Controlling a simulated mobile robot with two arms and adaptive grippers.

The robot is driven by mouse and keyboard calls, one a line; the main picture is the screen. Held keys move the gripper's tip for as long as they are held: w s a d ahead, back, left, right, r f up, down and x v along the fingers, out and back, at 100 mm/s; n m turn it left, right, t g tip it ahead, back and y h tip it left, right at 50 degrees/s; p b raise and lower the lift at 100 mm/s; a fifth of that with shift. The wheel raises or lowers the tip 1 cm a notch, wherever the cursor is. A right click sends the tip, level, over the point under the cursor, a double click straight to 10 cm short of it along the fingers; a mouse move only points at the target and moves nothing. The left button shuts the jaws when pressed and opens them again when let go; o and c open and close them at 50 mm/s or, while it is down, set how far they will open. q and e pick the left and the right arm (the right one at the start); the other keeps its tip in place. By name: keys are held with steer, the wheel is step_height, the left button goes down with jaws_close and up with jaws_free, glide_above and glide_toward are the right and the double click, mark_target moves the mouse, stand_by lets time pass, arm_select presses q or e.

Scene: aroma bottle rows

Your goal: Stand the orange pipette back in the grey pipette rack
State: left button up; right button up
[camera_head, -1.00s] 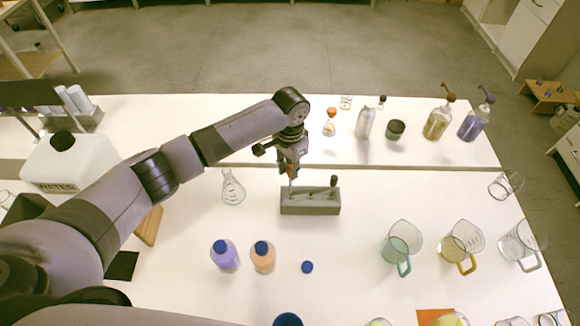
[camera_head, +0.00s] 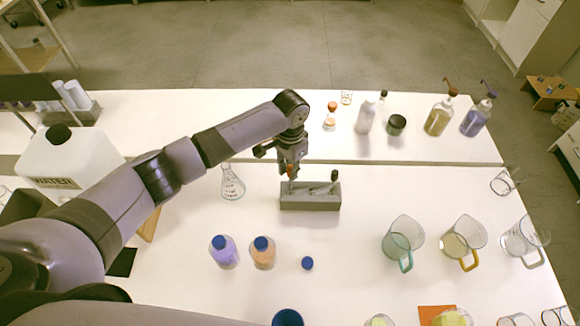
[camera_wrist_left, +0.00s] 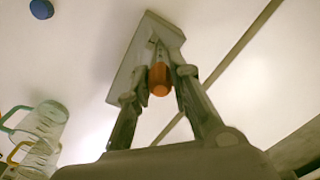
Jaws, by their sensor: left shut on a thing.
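The grey pipette rack (camera_head: 310,203) stands on the near white table, with a dark-topped pipette (camera_head: 334,176) upright near its right end. My left gripper (camera_head: 290,172) points down over the rack's left end. It is shut on the orange pipette (camera_head: 291,169), whose shaft below the fingers barely shows. In the left wrist view the orange pipette's end (camera_wrist_left: 160,82) sits between the two fingers (camera_wrist_left: 159,88), lined up with the rack (camera_wrist_left: 128,72). Whether the tip is inside a hole is hidden. My right gripper is not in view.
A conical flask (camera_head: 232,185) stands left of the rack. A purple bottle (camera_head: 223,252), an orange bottle (camera_head: 263,254) and a blue cap (camera_head: 307,263) are in front. Jugs (camera_head: 402,242) stand to the right. A white bottle (camera_head: 366,118) stands on the far table.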

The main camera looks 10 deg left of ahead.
arm_select(q)
steer(key=shift+f, duration=0.1)
stand_by(0.3)
steer(key=shift+f+b, duration=0.45)
steer(key=shift+f, duration=0.55)
steer(key=o, duration=0.7)
steer(key=shift+r+p, duration=2.55)
steer(key=shift+p, duration=0.2)
